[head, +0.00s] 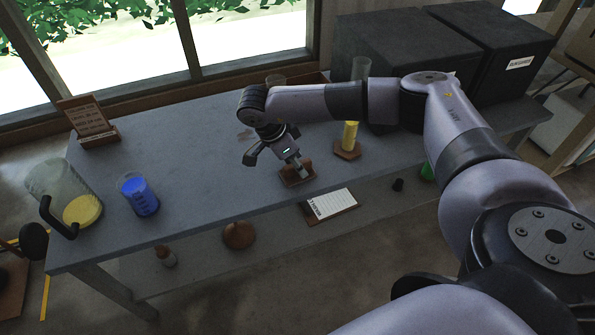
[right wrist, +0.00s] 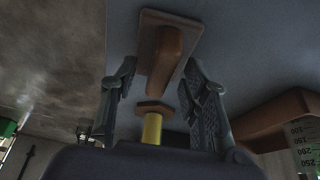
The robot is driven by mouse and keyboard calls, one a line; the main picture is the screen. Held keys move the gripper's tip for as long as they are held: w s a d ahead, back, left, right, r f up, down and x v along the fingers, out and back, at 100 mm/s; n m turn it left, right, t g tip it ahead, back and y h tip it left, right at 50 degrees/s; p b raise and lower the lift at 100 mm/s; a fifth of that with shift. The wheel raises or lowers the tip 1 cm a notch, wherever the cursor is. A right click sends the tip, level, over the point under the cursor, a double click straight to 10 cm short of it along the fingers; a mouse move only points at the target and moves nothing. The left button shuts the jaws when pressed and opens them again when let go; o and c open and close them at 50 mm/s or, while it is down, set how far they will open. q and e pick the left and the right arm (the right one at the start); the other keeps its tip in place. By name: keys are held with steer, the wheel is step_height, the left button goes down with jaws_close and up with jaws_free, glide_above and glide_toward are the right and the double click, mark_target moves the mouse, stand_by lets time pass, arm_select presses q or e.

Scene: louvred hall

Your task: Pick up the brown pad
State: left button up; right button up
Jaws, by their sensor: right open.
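The brown pad (head: 303,179) lies on the grey table, a rectangular brown base with a raised, rounded brown bar on top. In the right wrist view the pad (right wrist: 166,50) is at the top middle, ahead of the fingers. My right gripper (head: 275,164) is open above the table, with one finger covering part of the pad in the head view. My left gripper is not in view.
A yellow cylinder (head: 350,135) stands on a brown hexagonal base (head: 347,150) right of the pad. A blue-filled beaker (head: 138,194) and a glass jar (head: 60,185) stand at the left. Black boxes (head: 405,50) fill the back right.

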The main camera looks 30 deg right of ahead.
jaws_close()
stand_by(0.5)
